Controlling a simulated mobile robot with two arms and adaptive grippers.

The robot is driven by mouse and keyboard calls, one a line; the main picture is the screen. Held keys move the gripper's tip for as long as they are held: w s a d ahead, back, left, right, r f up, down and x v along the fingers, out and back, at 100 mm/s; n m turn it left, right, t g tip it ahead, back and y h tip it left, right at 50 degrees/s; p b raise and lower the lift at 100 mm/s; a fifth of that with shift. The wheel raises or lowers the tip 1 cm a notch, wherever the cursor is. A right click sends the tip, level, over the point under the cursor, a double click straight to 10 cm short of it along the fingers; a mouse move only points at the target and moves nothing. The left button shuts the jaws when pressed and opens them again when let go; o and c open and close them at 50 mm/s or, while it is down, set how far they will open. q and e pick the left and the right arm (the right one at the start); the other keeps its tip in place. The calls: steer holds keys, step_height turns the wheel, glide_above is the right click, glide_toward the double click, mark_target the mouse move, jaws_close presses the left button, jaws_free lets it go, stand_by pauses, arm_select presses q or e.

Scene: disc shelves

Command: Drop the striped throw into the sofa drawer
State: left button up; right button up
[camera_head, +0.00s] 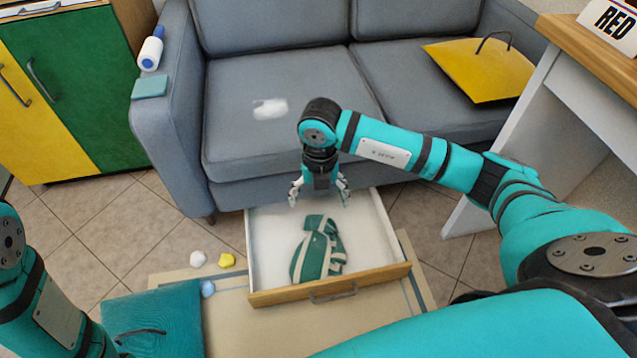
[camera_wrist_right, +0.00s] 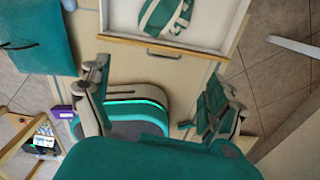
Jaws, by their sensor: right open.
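The striped throw (camera_head: 318,250), green with pale bands, lies bunched on the floor of the open white sofa drawer (camera_head: 268,232). The drawer has a wooden front with a handle and is pulled out below the grey sofa (camera_head: 285,100). My right gripper (camera_head: 320,198) hangs above the back of the drawer, its fingers spread and empty, apart from the throw. The right wrist view shows part of the throw (camera_wrist_right: 165,14) at the top, beyond the open fingers. My left arm shows at the lower left, but its gripper is out of the picture.
A yellow bag (camera_head: 482,72) lies on the sofa's right seat. A white bottle (camera_head: 151,50) and a teal item (camera_head: 150,87) sit on the left armrest. Small lumps (camera_head: 226,260) and a teal cushion-like item (camera_head: 160,318) lie left of the drawer. A white-sided desk (camera_head: 545,110) stands right.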

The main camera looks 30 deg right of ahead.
steer(key=r, duration=0.1)
steer(key=r+n+p, duration=0.1)
steer(key=s+r+n, duration=0.1)
steer(key=shift+a+r+p, duration=0.2)
steer(key=shift+a+p, duration=0.1)
steer(key=shift+p, duration=0.05)
steer(key=shift+a, duration=0.1)
